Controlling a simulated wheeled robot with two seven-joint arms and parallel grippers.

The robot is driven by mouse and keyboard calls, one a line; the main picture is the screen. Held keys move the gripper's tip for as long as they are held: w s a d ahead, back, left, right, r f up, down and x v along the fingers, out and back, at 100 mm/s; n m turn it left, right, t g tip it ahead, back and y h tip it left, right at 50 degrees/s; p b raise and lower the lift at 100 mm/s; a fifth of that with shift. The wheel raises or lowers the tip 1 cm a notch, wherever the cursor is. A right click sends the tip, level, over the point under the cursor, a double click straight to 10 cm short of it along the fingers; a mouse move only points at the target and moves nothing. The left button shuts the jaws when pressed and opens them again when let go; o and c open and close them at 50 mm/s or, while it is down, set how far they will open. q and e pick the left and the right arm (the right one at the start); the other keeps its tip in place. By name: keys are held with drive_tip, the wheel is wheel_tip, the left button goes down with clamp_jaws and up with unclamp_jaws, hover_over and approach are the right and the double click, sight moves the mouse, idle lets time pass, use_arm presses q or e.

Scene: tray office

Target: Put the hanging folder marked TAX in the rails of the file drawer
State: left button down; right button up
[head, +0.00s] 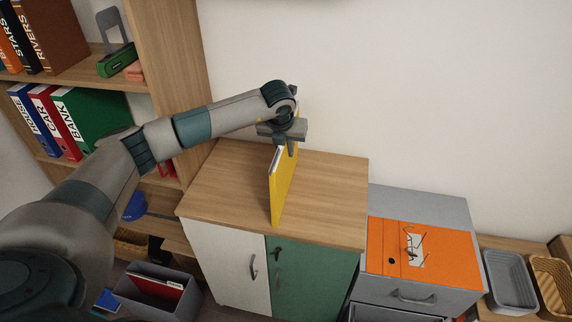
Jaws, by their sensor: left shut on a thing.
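A yellow folder (282,190) with a pale label strip along its near upper edge hangs upright over the wooden top of a cabinet. The writing on the label cannot be read. My left gripper (286,142) points down and is shut on the folder's upper edge. I cannot tell if the folder's lower edge touches the wood. A grey file cabinet (420,206) stands to the right. Its drawer front with a handle (412,298) shows, and a drawer below it (385,313) seems pulled out, cut off by the picture's bottom edge. Its rails are not visible. My right gripper is not in view.
An orange binder (455,262) with glasses (417,246) on it lies on the grey cabinet. Trays (508,281) stand at far right. A shelf with binders (97,113) is at left, with a grey box (185,308) below. The wooden top (325,205) is otherwise clear.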

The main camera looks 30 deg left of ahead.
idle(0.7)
use_arm(q)
drive_tip(key=shift+r, duration=0.2)
drive_tip(key=s+d+r+b, duration=0.3)
drive_tip(key=d+r+b, duration=0.5)
drive_tip(key=d+r, duration=0.2)
drive_tip(key=shift+s+d+r, duration=0.35)
drive_tip(key=shift+s+d, duration=0.05)
drive_tip(key=shift+d, duration=0.15)
drive_tip(key=shift+f, duration=0.1)
